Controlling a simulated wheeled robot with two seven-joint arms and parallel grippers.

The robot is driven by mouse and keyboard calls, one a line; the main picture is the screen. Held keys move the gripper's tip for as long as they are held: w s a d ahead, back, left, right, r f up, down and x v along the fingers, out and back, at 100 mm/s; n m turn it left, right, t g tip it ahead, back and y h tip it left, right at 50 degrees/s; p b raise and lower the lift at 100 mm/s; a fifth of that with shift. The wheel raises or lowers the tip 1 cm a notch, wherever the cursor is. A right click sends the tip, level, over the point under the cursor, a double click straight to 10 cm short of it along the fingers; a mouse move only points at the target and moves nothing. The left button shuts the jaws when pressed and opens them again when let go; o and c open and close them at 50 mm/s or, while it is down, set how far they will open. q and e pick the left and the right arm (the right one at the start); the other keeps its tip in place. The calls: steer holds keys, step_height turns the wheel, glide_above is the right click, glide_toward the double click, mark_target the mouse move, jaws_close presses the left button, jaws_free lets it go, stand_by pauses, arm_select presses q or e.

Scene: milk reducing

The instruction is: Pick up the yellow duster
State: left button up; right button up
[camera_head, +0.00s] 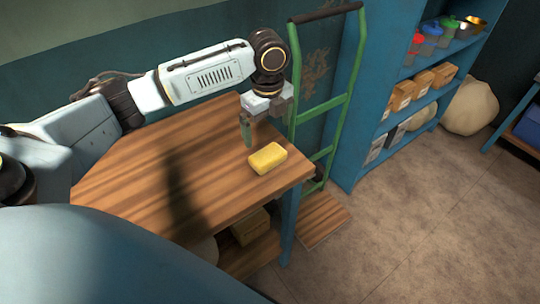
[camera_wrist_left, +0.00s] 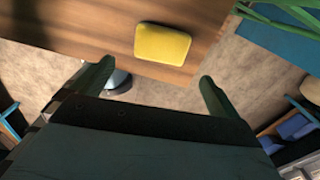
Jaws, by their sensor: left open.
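The yellow duster (camera_head: 267,158) is a small rounded block lying flat on the wooden table (camera_head: 150,190), near its right end. In the left wrist view the duster (camera_wrist_left: 162,44) shows at the top centre, beyond the fingertips. My left gripper (camera_head: 247,130) points down above the table, just behind and left of the duster, apart from it. In the left wrist view its two green fingers (camera_wrist_left: 155,82) are spread wide with nothing between them. My right gripper is in neither view.
A green hand trolley (camera_head: 330,105) stands close behind the table's right end. A blue shelf (camera_head: 385,100) with boxes and jars is at the back right. A lower wooden shelf (camera_head: 250,258) under the table holds a box. The tabletop around the duster is clear.

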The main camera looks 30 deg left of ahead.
mark_target(268, 154)
arm_select(q)
step_height(268, 154, down, 11)
steer(key=shift+w+a+r+b, duration=0.1)
steer(key=shift+a+b, duration=0.05)
steer(key=shift+b, duration=0.55)
steer(key=shift+c, duration=0.3)
steer(key=c, duration=0.6)
step_height(268, 154, up, 10)
steer(key=shift+r+p, duration=0.1)
steer(key=shift+p, duration=0.6)
steer(key=shift+c, duration=0.2)
steer(key=o, duration=0.4)
steer(key=c, duration=0.3)
